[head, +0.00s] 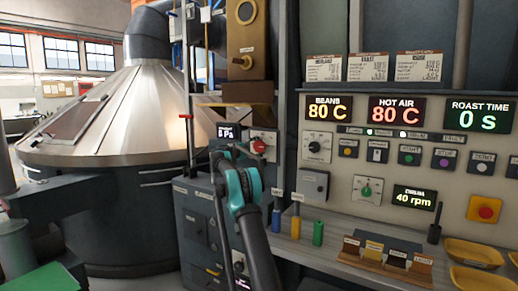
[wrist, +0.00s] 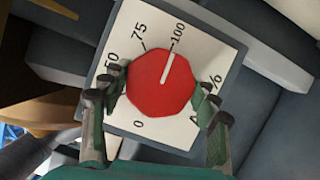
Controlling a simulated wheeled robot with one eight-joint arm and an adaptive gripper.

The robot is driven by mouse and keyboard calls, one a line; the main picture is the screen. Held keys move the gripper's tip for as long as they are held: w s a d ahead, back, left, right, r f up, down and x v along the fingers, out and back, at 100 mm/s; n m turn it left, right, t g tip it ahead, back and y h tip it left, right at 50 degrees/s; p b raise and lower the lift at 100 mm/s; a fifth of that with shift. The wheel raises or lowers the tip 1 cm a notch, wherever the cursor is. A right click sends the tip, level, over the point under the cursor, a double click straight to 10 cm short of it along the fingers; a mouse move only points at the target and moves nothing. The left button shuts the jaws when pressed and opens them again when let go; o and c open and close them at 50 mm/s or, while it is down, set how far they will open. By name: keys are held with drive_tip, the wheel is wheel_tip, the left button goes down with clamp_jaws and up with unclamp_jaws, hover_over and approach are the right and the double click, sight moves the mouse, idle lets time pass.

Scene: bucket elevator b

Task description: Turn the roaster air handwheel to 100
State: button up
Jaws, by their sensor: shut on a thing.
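The roaster air handwheel is a red many-sided knob (wrist: 158,88) on a white dial plate (wrist: 125,40) marked 0, 50, 75 and 100. Its white pointer line is aimed at the 100 mark. My gripper (wrist: 160,84) has one finger on each side of the knob and is shut on it. In the head view the red knob (head: 259,146) shows small on its pale plate, just beyond my arm's teal joint. My fingers are hard to make out there. Part of the plate's lettering at lower right is hidden by a finger in the wrist view.
A small display (head: 227,132) reading in Pa stands left of the knob. A brass-coloured column (head: 248,45) rises above it. The control panel (head: 330,185) with displays and buttons is at right. Small bottles (head: 318,233) and yellow trays (head: 474,252) stand on the counter below.

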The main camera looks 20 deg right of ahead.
drive_tip(key=shift+m, duration=0.4)
drive_tip(key=o, duration=1.2)
drive_tip(key=v, duration=1.2)
drive_tip(key=shift+r, duration=0.1)
